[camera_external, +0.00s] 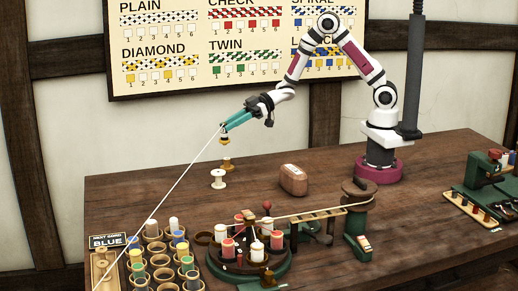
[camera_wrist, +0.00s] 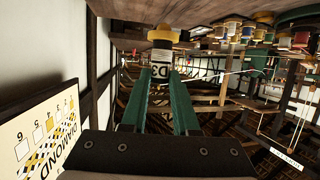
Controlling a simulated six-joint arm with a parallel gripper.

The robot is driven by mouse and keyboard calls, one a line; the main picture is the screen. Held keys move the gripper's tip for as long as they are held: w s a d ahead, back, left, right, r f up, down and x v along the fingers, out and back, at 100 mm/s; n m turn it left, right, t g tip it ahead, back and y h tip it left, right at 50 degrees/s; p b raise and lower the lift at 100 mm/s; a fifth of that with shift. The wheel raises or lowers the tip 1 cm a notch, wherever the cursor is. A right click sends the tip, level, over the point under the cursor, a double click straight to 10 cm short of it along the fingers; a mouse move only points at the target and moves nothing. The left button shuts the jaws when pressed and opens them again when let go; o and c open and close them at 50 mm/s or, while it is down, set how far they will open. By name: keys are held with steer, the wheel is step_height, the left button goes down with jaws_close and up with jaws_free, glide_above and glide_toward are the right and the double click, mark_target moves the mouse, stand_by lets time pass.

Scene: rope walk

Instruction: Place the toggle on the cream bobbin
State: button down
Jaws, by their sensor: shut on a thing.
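My gripper (camera_external: 224,127), with teal fingers, is raised above the back left of the table. A yellow piece (camera_wrist: 163,35) also shows beyond the fingertips in the wrist view. Whether it touches the held piece I cannot tell.
A round green carousel (camera_external: 250,265) with bobbins is at front centre. A brown block (camera_external: 293,180) lies right of the cream bobbin.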

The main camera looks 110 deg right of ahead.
steer(key=w+a+f, duration=0.1)
steer(key=f, duration=0.1)
steer(key=w+a+f, duration=0.1)
steer(key=f, duration=0.1)
steer(key=w+a+f, duration=0.1)
steer(key=f, duration=0.1)
steer(key=shift+w+a+f, duration=0.2)
steer(key=shift+a+f, duration=0.05)
steer(key=shift+a, duration=0.15)
steer(key=shift+f, duration=0.3)
steer(key=shift+f, duration=0.15)
steer(key=c, duration=0.7)
jaws_free()
